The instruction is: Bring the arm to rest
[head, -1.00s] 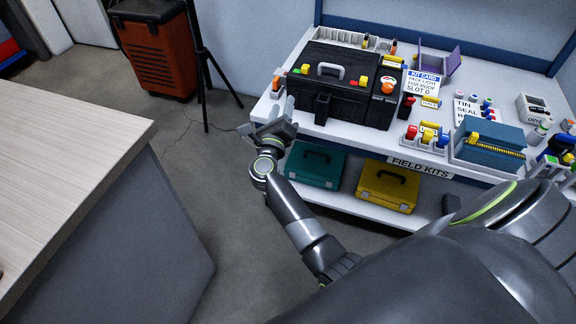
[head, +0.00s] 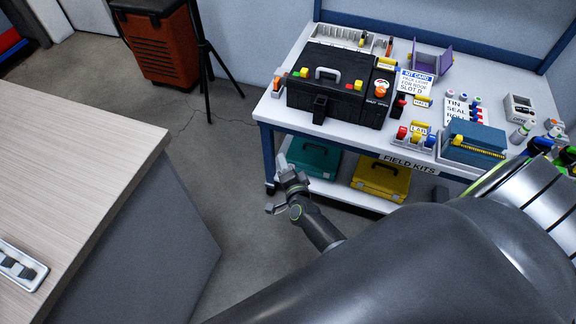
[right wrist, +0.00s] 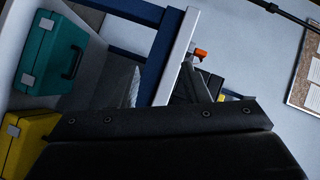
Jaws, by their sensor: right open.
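My right gripper (head: 279,186) is in the middle of the head view, low in front of the left end of the white bench. Its fingers are apart and nothing is between them. In the right wrist view the two fingertips (right wrist: 160,88) stand apart at the lower middle, also empty. My right arm reaches from the lower right up to this gripper and hides part of the floor and lower shelf. My left gripper does not show.
The bench (head: 268,112) holds a black toolbox (head: 335,85), cards and small parts. Its lower shelf carries a teal case (head: 314,160) and a yellow case (head: 381,180). A wooden-topped counter (head: 75,170) stands left. A tripod (head: 207,75) and an orange cabinet (head: 165,50) are behind. Floor between is clear.

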